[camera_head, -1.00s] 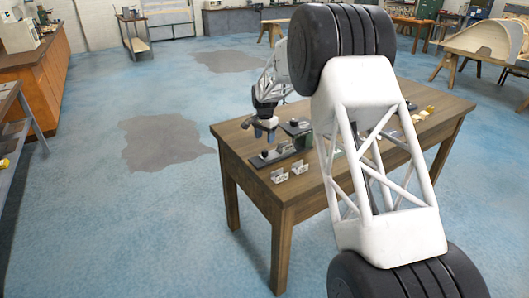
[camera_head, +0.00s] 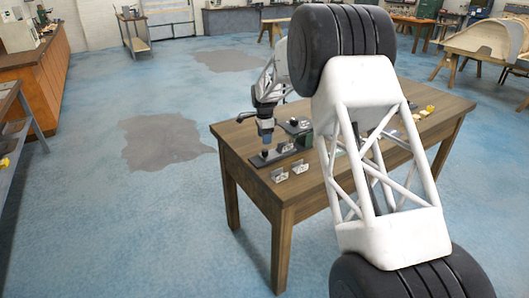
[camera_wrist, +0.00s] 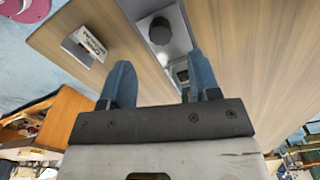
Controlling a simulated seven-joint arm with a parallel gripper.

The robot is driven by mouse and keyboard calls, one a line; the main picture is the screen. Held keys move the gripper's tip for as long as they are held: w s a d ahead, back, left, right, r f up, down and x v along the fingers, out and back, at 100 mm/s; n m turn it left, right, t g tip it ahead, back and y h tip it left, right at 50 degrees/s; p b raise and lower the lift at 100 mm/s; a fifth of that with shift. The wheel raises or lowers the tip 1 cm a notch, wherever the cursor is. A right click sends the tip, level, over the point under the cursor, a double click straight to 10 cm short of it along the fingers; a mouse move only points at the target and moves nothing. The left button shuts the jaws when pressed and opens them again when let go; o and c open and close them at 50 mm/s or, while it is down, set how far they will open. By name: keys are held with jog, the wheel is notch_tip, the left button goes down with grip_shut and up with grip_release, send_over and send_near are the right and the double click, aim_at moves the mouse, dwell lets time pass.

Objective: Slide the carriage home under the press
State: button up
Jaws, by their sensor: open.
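My gripper (camera_head: 266,136) is open above the left end of a dark flat rail (camera_head: 285,156) on the wooden table, with its fingers pointing down. A black round knob (camera_wrist: 160,31) stands on a grey metal plate, which looks like the carriage, just beyond the fingertips. The knob also shows as a small dark spot under the fingers in the head view (camera_head: 265,153). The press is not clearly distinguishable; my arm's white link hides part of the tabletop.
Two small metal brackets (camera_head: 279,175) (camera_head: 299,167) stand near the table's front-left edge; a labelled one shows in the wrist view (camera_wrist: 88,45). Another dark fixture (camera_head: 294,126) sits behind the rail. Yellow pieces (camera_head: 425,112) lie at the far right of the table (camera_head: 250,184).

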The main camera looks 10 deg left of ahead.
aim_at(265, 150)
jog(key=shift+f, duration=0.15)
jog(key=shift+f, duration=3.75)
grip_shut()
